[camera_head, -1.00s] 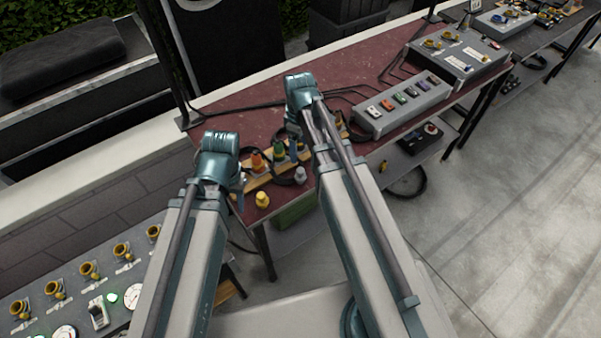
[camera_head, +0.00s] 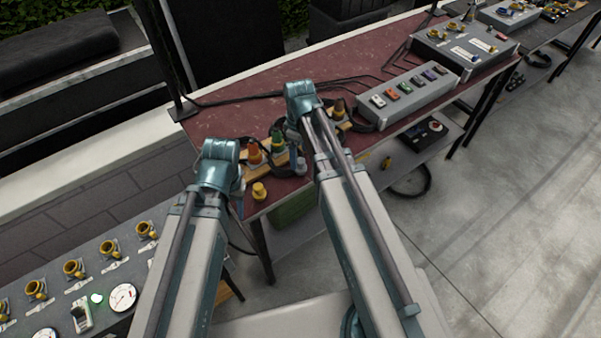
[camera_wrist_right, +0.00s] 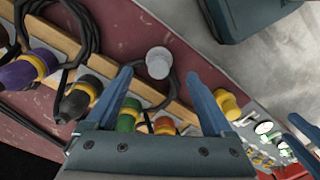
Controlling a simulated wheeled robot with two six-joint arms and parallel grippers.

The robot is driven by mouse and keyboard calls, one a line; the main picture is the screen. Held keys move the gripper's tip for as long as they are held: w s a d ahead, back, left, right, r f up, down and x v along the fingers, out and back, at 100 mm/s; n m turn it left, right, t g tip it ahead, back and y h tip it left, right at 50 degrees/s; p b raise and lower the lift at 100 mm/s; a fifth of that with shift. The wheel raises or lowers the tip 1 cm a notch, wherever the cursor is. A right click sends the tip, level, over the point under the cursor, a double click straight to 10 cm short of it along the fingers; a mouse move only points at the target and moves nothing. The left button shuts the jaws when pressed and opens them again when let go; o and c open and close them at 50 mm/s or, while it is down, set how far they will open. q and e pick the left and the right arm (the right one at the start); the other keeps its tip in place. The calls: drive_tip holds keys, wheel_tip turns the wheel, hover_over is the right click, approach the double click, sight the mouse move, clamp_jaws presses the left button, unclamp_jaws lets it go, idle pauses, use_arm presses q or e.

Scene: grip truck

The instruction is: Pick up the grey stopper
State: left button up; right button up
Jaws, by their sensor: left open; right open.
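The grey stopper (camera_head: 301,168) stands near the front edge of the red-topped table, partly hidden by my right arm in the head view. In the right wrist view the grey stopper (camera_wrist_right: 158,62) is pale and round, just ahead of and between the spread fingertips. My left gripper (camera_head: 238,186) hangs near the table's front left corner, close to a yellow stopper (camera_head: 259,191). Its blue fingers (camera_wrist_right: 300,135) show at the right wrist view's edge.
A wooden rack with coloured connectors, including an orange one (camera_head: 253,152) and a green one (camera_head: 278,142), stands behind the stopper. A black cable (camera_wrist_right: 165,95) curves beside it. A grey button box (camera_head: 420,92) stands further right on the red table (camera_head: 340,75).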

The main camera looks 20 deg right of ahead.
sight(301, 160)
wheel_tip(301, 160, down, 5)
drive_tip(key=b, duration=0.5)
drive_tip(key=shift+d+f, duration=0.15)
drive_tip(key=shift+c, duration=0.3)
clamp_jaws()
